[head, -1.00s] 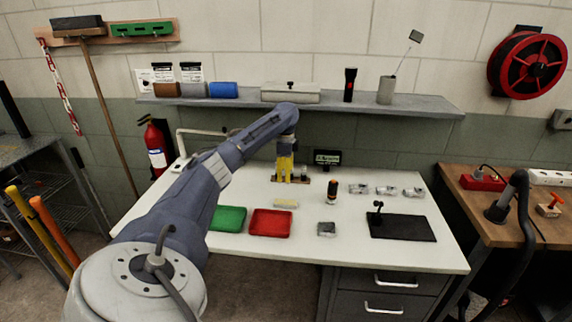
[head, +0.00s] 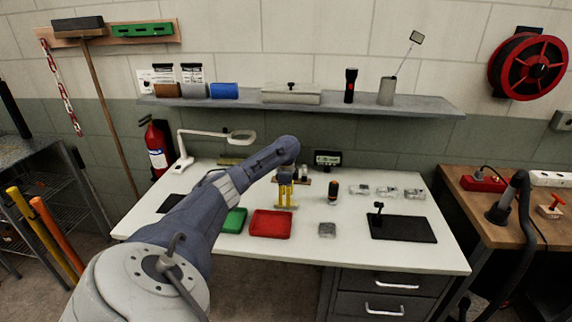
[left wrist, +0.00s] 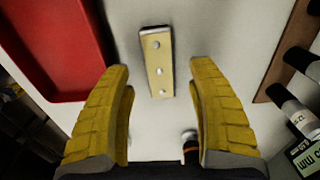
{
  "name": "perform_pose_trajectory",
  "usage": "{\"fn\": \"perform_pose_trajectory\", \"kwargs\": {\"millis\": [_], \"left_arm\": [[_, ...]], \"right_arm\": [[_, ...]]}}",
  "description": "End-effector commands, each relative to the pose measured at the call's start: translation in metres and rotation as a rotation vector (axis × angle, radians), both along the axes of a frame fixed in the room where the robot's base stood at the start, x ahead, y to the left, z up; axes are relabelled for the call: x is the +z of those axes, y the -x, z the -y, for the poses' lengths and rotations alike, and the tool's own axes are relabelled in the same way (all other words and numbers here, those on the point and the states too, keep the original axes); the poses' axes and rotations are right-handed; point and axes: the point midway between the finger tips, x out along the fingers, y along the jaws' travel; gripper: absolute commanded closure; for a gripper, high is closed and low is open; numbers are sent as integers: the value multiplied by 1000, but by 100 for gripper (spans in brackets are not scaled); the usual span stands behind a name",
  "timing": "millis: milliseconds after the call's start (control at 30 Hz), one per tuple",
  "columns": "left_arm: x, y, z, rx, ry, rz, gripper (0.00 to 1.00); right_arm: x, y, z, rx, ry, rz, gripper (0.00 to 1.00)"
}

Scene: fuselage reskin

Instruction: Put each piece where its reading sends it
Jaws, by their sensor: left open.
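My left gripper (head: 286,207) is open above the white table, behind the red tray (head: 271,224). In the head view the fingers largely hide this strip. A green tray (head: 236,221) stands left of the red one, partly behind my arm. A small grey square piece (head: 327,230) lies right of the red tray. Several clear or silvery pieces (head: 387,192) lie at the back right. My right gripper is not in view.
A black mat (head: 404,232) with a small dark stand is at the right. A dark cylinder with an orange band (head: 333,190) stands mid-table. A small display (head: 327,158) and a wooden rack (left wrist: 285,45) are at the back. A magnifier lamp (head: 184,160) stands at left.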

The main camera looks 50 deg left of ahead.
Motion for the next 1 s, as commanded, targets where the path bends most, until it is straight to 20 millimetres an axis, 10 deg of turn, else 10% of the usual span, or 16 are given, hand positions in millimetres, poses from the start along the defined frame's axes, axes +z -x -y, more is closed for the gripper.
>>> {"fn": "perform_pose_trajectory", "kwargs": {"millis": [600,1000], "left_arm": [[-30,1,0,1,0,-1,41],[-30,1,0,1,-1,-1,88]], "right_arm": [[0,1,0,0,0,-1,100],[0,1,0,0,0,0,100]]}}
